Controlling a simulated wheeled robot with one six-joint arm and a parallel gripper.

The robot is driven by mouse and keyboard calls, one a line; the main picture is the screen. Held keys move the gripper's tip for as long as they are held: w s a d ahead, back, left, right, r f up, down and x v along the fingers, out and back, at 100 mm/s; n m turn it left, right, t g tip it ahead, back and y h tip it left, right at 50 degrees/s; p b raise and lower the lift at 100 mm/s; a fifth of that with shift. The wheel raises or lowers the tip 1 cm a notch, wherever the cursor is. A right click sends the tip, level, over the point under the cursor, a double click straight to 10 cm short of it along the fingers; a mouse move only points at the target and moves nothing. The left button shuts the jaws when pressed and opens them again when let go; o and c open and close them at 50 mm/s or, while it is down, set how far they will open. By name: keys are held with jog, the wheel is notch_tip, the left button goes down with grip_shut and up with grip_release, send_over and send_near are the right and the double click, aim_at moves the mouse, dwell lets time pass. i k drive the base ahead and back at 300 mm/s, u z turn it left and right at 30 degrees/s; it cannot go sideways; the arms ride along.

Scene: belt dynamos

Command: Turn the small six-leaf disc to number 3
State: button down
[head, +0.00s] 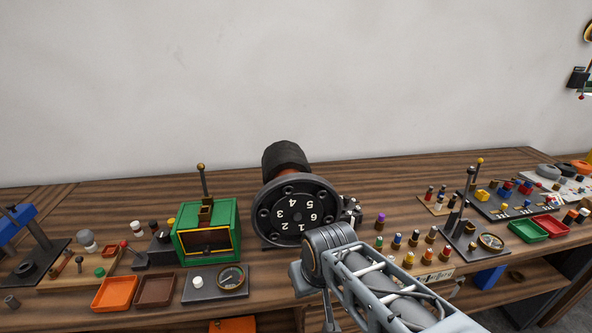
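A dark round machine (263,217) stands on the bench in the middle of the head view. Its face carries a small dark disc (297,214) with white numbers 1 to 6 in a ring. The numbers look turned: 4 and 5 are at the top, 3 at the left, 1 and 2 at the bottom, 6 at the right. The leaves and any pointer mark are too small to make out. My arm covers the area just below and right of the face. I cannot make out my gripper's fingers.
A green box (226,220) with a lever stands left of the machine. Orange (114,293) and brown trays and a gauge plate (215,285) lie in front. Several small coloured pegs stand to the right. Farther right are a lever stand (468,243) and a green tray (528,230).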

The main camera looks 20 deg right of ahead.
aim_at(349, 205)
jog(key=u, duration=1.05)
jog(key=k, duration=0.95)
jog(key=z, duration=1.05)
jog(key=i, duration=1)
jog(key=u, duration=0.05)
